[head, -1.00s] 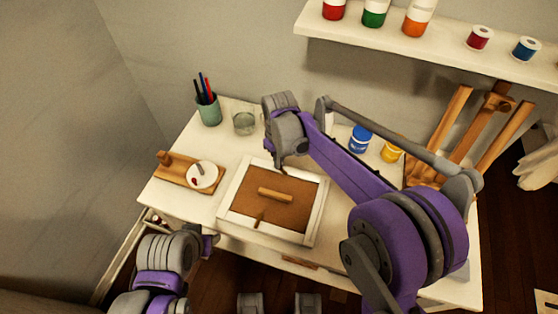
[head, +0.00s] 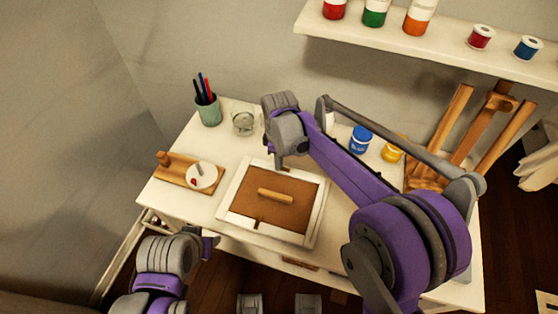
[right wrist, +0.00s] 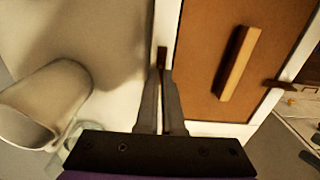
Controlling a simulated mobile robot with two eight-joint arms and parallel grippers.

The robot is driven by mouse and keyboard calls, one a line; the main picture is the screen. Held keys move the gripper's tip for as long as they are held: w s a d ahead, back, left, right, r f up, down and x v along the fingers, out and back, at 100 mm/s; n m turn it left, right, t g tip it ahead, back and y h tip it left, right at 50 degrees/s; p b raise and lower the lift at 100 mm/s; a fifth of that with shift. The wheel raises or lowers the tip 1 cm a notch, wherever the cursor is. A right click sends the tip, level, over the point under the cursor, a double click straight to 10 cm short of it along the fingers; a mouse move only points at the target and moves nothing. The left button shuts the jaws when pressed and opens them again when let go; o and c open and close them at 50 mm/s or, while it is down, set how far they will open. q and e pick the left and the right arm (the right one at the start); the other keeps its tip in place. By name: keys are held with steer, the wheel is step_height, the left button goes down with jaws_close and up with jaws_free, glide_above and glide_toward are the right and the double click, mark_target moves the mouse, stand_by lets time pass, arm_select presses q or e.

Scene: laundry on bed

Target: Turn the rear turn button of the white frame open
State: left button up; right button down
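The white frame (head: 313,215) lies on the table with a brown backing board and a wooden bar on it. The front turn button (head: 258,223) crosses from the near rail onto the board; it also shows in the right wrist view (right wrist: 280,84). The rear turn button (right wrist: 162,57) lies along the rear rail, roughly parallel to it. My right gripper (right wrist: 161,73) has its narrow fingers close together at this button, seemingly one on each side. In the head view my right gripper (head: 279,165) hides the rear button. My left gripper (head: 210,243) is low, before the table; its fingers are unclear.
A green pen cup (head: 209,111) and a glass jar (head: 243,123) stand behind the frame. Blue (head: 360,139) and yellow (head: 392,150) paint pots and an easel (head: 480,135) stand right.

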stand_by(0.3)
steer(key=c, duration=1)
jaws_free()
steer(key=shift+c, duration=0.2)
steer(key=shift+r, duration=0.1)
step_height(320, 180, up, 11)
steer(key=p, duration=0.1)
